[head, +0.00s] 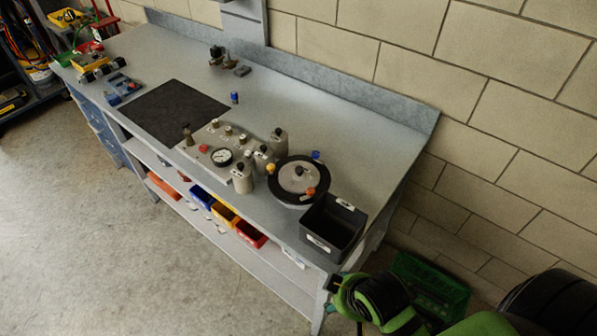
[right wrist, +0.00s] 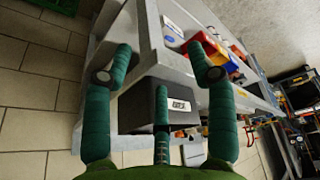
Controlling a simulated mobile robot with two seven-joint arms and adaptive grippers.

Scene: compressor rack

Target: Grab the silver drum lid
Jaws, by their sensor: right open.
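The silver drum lid (head: 291,181) is a round, pale grey disc with a dark knob in its middle. It sits within a black round rim on the workbench, in the right half of the head view. Orange, yellow and blue knobs stand around the rim. My right gripper (right wrist: 160,62), with green padded fingers, is open and empty in the right wrist view. In the head view, my green right arm comes in at the bottom right, beyond the bench's near right end and apart from the lid. I cannot make out the lid in the right wrist view. My left gripper is not in view.
A dark open box (head: 333,226) stands at the bench's right end, between the lid and my right arm; it also shows in the right wrist view (right wrist: 145,105). A gauge panel (head: 215,150) and grey canisters stand left of the lid. Bench surface behind the lid is clear.

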